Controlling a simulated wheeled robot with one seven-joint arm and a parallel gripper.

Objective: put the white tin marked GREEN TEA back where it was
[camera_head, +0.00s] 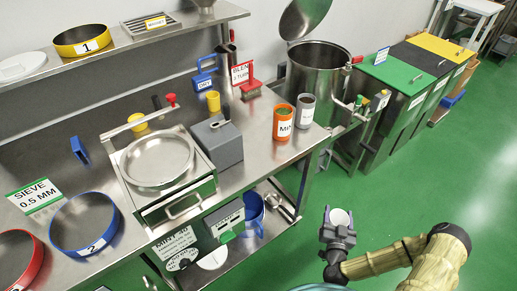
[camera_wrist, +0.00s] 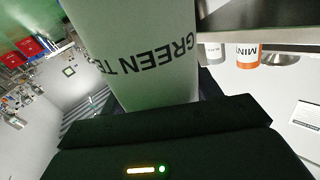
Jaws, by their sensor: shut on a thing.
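The white tin marked GREEN TEA (camera_wrist: 150,50) fills the middle of the wrist view, its lettering upside down there. My gripper (camera_wrist: 155,108) is shut on it. In the head view my gripper (camera_head: 338,232) is at the lower right, over the green floor and clear of the bench's right end. Only the pale round end of the tin (camera_head: 340,217) shows there; the gripper hides the rest.
An orange tin marked MIN (camera_head: 283,124) and a grey tin (camera_head: 305,112) stand near the bench's right edge. A grey block (camera_head: 217,144), a weighing pan (camera_head: 157,160) and sieves (camera_head: 85,222) are further left. A steel vat (camera_head: 318,75) and lidded bins (camera_head: 395,75) stand behind.

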